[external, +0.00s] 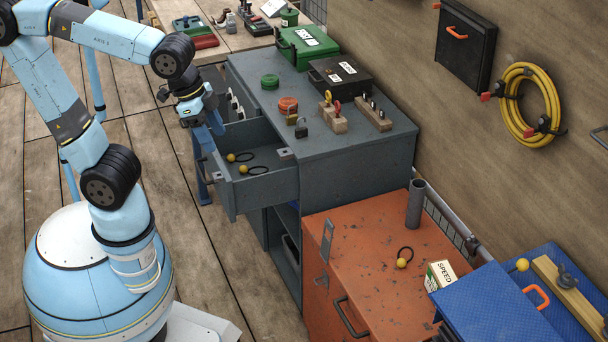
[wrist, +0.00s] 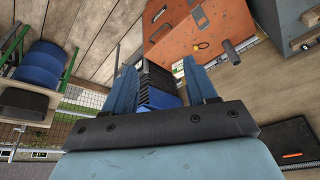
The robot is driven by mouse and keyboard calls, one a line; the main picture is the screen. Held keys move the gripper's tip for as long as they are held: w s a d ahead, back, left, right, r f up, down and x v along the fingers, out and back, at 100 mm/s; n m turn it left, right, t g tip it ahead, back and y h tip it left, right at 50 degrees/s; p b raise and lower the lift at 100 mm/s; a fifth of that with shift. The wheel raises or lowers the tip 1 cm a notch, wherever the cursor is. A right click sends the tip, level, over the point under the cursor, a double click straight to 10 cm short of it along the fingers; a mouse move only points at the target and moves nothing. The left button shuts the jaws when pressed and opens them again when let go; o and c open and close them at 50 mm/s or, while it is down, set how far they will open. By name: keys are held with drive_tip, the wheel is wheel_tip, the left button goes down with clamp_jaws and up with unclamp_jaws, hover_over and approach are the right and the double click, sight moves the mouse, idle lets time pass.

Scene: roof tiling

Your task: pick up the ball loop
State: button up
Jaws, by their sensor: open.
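Several ball loops show, each a yellow ball with a black cord loop. Two lie in the open grey drawer (external: 262,203): an upper ball loop (external: 231,157) and a lower ball loop (external: 243,169). Another ball loop (external: 402,263) lies on the orange cabinet top (external: 345,235); it also shows small in the wrist view (wrist: 202,46). A yellow ball (external: 522,265) sits at the blue surface on the right; its loop is not clear.
The grey cabinet top (external: 345,145) holds a green case (external: 308,48), a black case (external: 340,75), padlocks and wooden blocks. A grey tube (external: 416,203) and a small box (external: 440,275) stand on the orange cabinet. A yellow hose (external: 515,100) hangs on the wall.

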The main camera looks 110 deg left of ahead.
drive_tip(key=w+a+f+n+g, duration=0.15)
drive_tip(key=a+f, duration=0.35)
drive_tip(key=a, duration=0.5)
drive_tip(key=a+f+n+g, duration=0.2)
drive_tip(key=a+f, duration=0.2)
drive_tip(key=a, duration=0.6)
drive_tip(key=w+a+f+n+g, duration=0.15)
drive_tip(key=a+f, duration=0.35)
drive_tip(key=a, duration=0.5)
drive_tip(key=n+g+h, duration=0.2)
drive_tip(key=n+h, duration=0.2)
drive_tip(key=h, duration=0.1)
hover_over(243, 166)
drive_tip(key=w+a, duration=0.2)
wheel_tip(243, 166, down, 22)
drive_tip(key=r, duration=0.1)
wheel_tip(243, 166, down, 6)
drive_tip(key=shift+s+d+f, duration=0.15)
drive_tip(key=shift+f, duration=0.1)
drive_tip(key=shift+x, duration=2.55)
clamp_jaws()
